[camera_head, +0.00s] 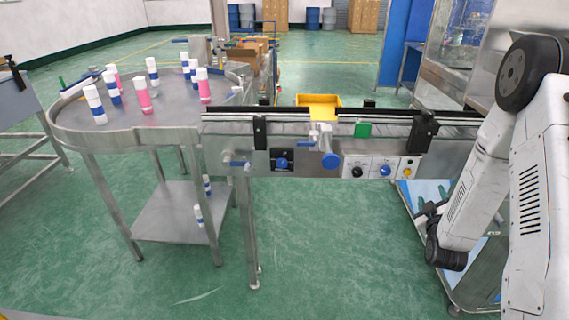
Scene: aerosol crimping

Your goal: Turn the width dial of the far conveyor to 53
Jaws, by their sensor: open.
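A conveyor (226,130) with black side rails runs across the middle of the view. On its front side is a blue knob on a dark plate (282,163), and a larger blue handwheel (330,160) hangs below a bracket to the right. A white control panel (371,162) farther right carries a dark dial, a blue knob and a yellow-ringed button. I cannot read any number on the dials. My gripper (425,212) is small and dark at the lower right, below and right of the panel, apart from the conveyor. It is open and holds nothing visible.
A round steel table (72,124) at the left holds several white-capped blue and pink bottles. A yellow tray (318,101) sits behind the conveyor. A steel-framed machine (455,60) stands at the right behind my arm. Floor in front of the conveyor is clear.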

